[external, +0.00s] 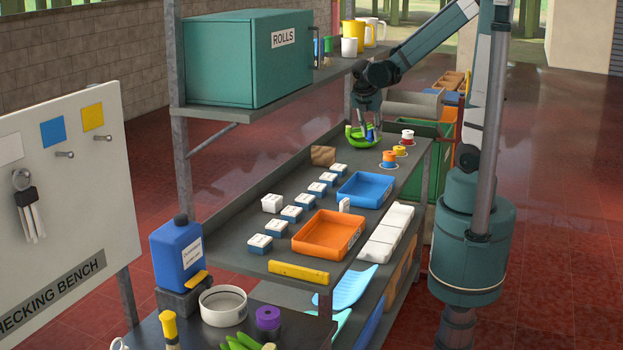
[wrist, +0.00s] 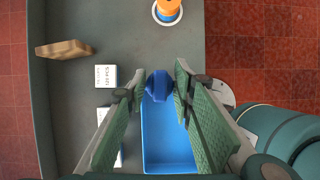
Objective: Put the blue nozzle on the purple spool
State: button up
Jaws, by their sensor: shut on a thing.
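The blue nozzle (wrist: 158,86) is held between the fingertips of my gripper (wrist: 160,84) in the wrist view. In the external view my gripper (external: 367,119) points down with the nozzle (external: 369,136) at its tips, in the air above the bench. The wrist view shows it over the end of the blue tray. The purple spool (external: 268,318) stands on the near lower table in the external view, far from my gripper. The spool is not in the wrist view.
A blue tray (external: 366,174), an orange tray (external: 329,249) and several small white-topped boxes cover the bench. Orange (external: 389,157), yellow and red-white spools stand at its far right. A shelf with a teal box (external: 248,70) overhangs. A white bowl (external: 223,292) and green bananas flank the purple spool.

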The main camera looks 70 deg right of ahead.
jog(key=w+a+f+n+t+y+p, duration=0.1)
jog(key=w+a+f+n+p, duration=0.2)
jog(key=a, duration=1.9)
jog(key=w+a+n+t, duration=0.2)
jog(key=w+a+n, duration=0.25)
jog(key=a, duration=1.65)
jog(key=w+a+f+n+t+y+p, duration=0.1)
jog(key=w+a+f+n+p, duration=0.3)
jog(key=a, duration=1.8)
jog(key=s+a+r+b, duration=0.1)
jog(key=s+a+b, duration=0.2)
jog(key=a, duration=0.9)
jog(key=s+a+r+n+b, duration=0.1)
jog(key=s+a+b, duration=0.2)
jog(key=s+a, duration=0.5)
jog(key=s+a+r+n+y+b, duration=0.1)
jog(key=s+a+b, duration=0.3)
jog(key=a, duration=1.3)
jog(key=shift+s+r+t, duration=0.3)
jog(key=shift+s, duration=0.7)
jog(key=shift+n, duration=0.25)
jog(key=shift+f, duration=0.1)
jog(key=shift+f, duration=3.05)
